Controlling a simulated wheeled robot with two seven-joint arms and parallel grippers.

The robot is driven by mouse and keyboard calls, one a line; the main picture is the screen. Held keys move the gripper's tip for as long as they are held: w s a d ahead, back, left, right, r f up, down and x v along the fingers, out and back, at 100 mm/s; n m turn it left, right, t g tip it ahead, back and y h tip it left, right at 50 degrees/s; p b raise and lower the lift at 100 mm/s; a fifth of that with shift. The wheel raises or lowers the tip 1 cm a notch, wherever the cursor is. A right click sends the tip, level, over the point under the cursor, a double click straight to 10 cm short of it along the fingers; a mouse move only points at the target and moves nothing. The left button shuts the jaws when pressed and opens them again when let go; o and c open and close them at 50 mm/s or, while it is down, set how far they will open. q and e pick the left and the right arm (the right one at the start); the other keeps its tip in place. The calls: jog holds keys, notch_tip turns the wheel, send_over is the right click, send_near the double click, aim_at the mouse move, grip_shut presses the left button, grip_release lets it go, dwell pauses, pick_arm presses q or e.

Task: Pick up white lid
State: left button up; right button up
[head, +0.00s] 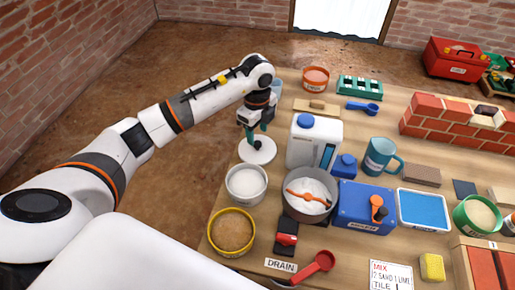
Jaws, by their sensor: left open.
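The white lid (264,156) is a round white disc at the left edge of the wooden table, behind the bowl of white powder. My left gripper (256,140) points down right over the lid, with its fingers open near the lid's middle. The fingers hide part of the lid's middle, and I cannot tell whether they touch it. My right gripper is not in view.
A white jug (312,145) with a blue cap stands close to the lid's right. The bowl of white powder (246,184) is just in front of it. A grey pot (309,208) and a blue box (362,205) stand further right. Brick blocks (455,118) stand at the right.

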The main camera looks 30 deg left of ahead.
aim_at(257, 143)
pick_arm(q)
notch_tip(257, 143, down, 4)
jog(key=shift+w+f+b, duration=0.1)
jog(key=shift+f+b, duration=0.15)
jog(key=shift+b, duration=0.1)
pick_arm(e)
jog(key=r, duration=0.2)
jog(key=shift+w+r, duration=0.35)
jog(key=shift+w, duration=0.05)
pick_arm(q)
jog(key=shift+c, duration=0.2)
grip_shut()
